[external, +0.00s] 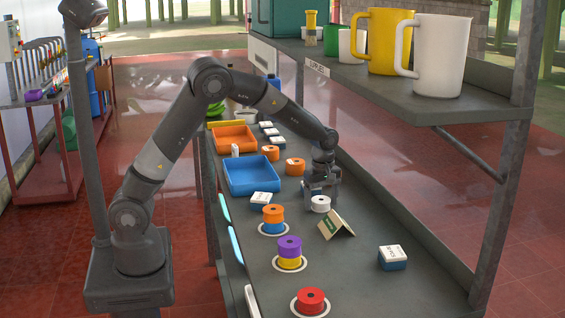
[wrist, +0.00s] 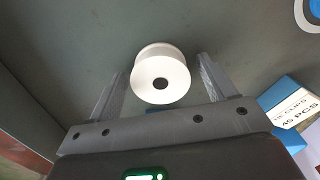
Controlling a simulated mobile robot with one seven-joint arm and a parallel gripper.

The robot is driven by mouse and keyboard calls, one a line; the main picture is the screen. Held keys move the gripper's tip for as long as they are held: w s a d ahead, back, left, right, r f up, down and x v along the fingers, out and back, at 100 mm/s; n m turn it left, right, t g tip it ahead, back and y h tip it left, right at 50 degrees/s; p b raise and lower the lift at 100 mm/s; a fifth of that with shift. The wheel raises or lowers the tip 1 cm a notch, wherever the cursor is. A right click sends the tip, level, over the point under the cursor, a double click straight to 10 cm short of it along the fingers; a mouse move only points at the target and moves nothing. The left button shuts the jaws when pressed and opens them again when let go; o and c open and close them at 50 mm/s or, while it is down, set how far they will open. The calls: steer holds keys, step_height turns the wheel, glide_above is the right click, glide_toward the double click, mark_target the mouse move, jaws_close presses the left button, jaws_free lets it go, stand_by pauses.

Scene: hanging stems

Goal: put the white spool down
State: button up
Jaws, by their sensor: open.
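My gripper (external: 320,192) is directly above and around the spool. Its two fingers (wrist: 163,80) are apart, one on each side, with gaps between them and the spool. The fingers are open and hold nothing.
An orange spool stack (external: 273,213), a purple and yellow stack (external: 289,247) and a red spool (external: 311,299) stand in front on ringed spots. A blue tray (external: 252,176), an orange tray (external: 234,139) and several labelled boxes are near. A shelf with mugs (external: 437,55) overhangs the right.

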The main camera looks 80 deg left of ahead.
mark_target(321, 200)
steer(key=shift+r, duration=0.1)
steer(key=s+r+m+t, duration=0.1)
steer(key=s+r+m, duration=0.35)
steer(key=r, duration=1.25)
steer(key=s+d+m+t, duration=0.2)
steer(key=s+m, duration=0.6)
steer(key=s, duration=0.6)
steer(key=s+d+r+m+t, duration=0.1)
steer(key=s+d+m, duration=0.3)
steer(key=s, duration=1.1)
steer(key=m+t, duration=0.1)
steer(key=m, duration=0.2)
steer(key=shift+r+m+t, duration=0.2)
steer(key=shift+m+t, duration=0.1)
steer(key=shift+m, duration=0.05)
stand_by(2.7)
